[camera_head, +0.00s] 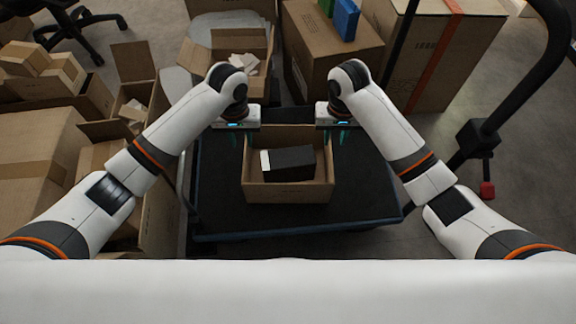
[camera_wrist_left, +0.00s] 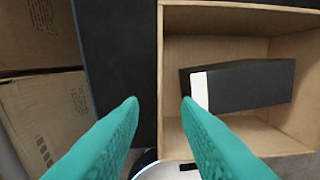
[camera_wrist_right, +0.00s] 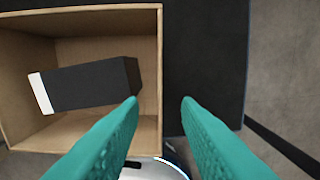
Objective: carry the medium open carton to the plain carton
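An open carton (camera_head: 289,193), which I take to be the medium one, stands upright on a dark cart platform (camera_head: 365,185). A black box with a white end (camera_head: 292,163) lies inside it. My left gripper (camera_wrist_left: 160,101) is open, its teal fingers on either side of the carton's left wall in the left wrist view. My right gripper (camera_wrist_right: 161,101) is open, its fingers likewise on either side of the right wall. I cannot tell whether any finger touches the cardboard. A closed brown carton (camera_head: 335,65) behind the cart may be the plain carton.
Blue and green items (camera_head: 345,18) stand on the brown carton. An orange-strapped carton (camera_head: 470,45) is at the back right. An open carton with paper scraps (camera_head: 235,52) is at the back. Several cartons crowd the left. A black handle bar (camera_head: 525,85) rises at right.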

